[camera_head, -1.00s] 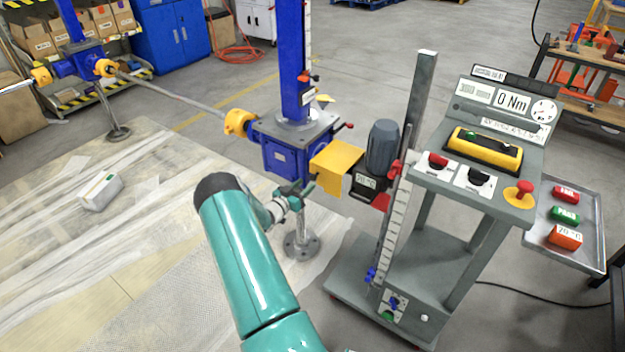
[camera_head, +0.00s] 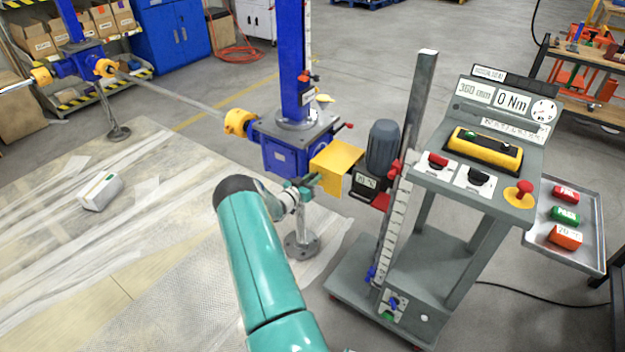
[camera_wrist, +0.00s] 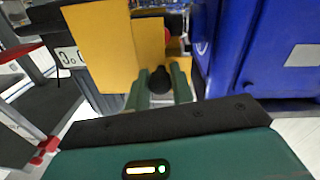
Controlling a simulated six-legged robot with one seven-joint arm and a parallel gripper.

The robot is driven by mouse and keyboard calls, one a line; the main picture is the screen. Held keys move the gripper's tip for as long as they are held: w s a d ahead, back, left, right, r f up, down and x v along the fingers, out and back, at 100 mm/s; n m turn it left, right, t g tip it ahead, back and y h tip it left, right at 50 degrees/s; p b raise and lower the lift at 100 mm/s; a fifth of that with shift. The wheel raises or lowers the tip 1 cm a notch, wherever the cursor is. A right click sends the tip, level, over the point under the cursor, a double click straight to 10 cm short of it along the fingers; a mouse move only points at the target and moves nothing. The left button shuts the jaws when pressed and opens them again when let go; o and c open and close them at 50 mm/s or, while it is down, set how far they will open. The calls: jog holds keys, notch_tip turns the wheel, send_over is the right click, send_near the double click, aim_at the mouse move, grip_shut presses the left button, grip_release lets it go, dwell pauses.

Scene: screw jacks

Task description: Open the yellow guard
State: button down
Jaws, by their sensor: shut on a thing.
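The yellow guard (camera_head: 338,160) is a bent sheet between the blue screw jack (camera_head: 287,150) and the grey motor (camera_head: 382,148). In the wrist view the guard (camera_wrist: 98,45) shows as two yellow faces meeting at a bend. My gripper (camera_head: 314,182) is at the guard's lower left edge. In the wrist view my gripper (camera_wrist: 160,78) has its two green fingers on either side of a black round knob (camera_wrist: 160,79) in front of the yellow sheet, and is shut on it. The knob's join to the guard is hidden.
The blue jack housing (camera_wrist: 235,45) stands close to the right of my gripper in the wrist view. A grey control cart (camera_head: 480,180) with a post stands to the right. A thin support leg with a round foot (camera_head: 300,245) is just below my gripper.

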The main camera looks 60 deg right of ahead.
jog(key=shift+r, duration=0.1)
jog(key=shift+w+r+m, duration=0.25)
jog(key=shift+r+m, duration=0.65)
jog(key=shift+m, duration=0.2)
jog(key=r+m, duration=0.2)
jog(key=s+r+m, duration=0.1)
jog(key=r+m, duration=0.4)
jog(key=shift+s+a+r+m, duration=0.1)
jog(key=shift+s+r+m, duration=0.05)
jog(key=shift+r+m, duration=0.15)
jog(key=shift+s+a+r+m+t, duration=0.1)
jog(key=shift+s+r+m+t, duration=0.1)
jog(key=shift+s+r+m, duration=0.6)
jog(key=shift+s+a+r+m+t, duration=0.15)
jog(key=shift+s+r+m, duration=0.35)
jog(key=shift+m, duration=0.6)
jog(key=shift+w+r, duration=0.1)
jog(key=c, duration=1.2)
grip_release()
